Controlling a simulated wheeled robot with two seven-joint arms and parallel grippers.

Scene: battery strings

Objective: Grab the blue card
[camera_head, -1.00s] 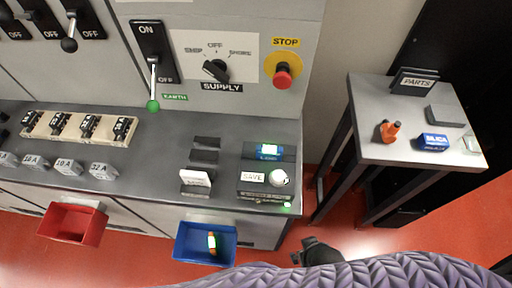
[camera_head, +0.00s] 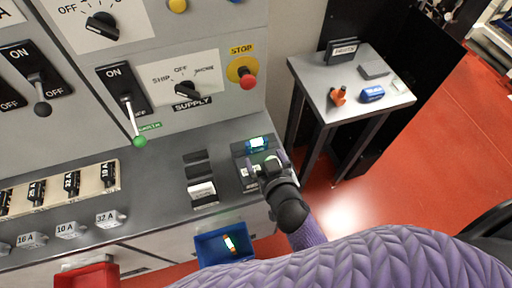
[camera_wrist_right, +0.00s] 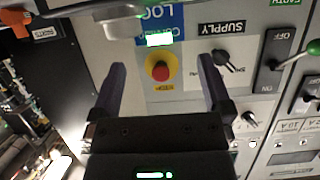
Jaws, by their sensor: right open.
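A blue piece with a lit screen (camera_head: 258,143) sits at the back of a dark device (camera_head: 236,151) on the grey bench. It also shows at the top of the right wrist view as a blue face with white letters (camera_wrist_right: 172,22). I cannot tell for sure whether it is the blue card. My right gripper (camera_head: 267,160) is over the device, just in front of the blue piece. Its fingers are apart and empty, and it hides part of the device. The fingers also show in the right wrist view (camera_wrist_right: 162,68). My left gripper is not in view.
Dark slots and a white card (camera_head: 202,190) lie left of the device. A blue bin (camera_head: 207,249) and a red bin (camera_head: 85,277) hang at the bench front. The panel with a red stop button (camera_head: 248,82) rises behind. A side table (camera_head: 345,68) stands right.

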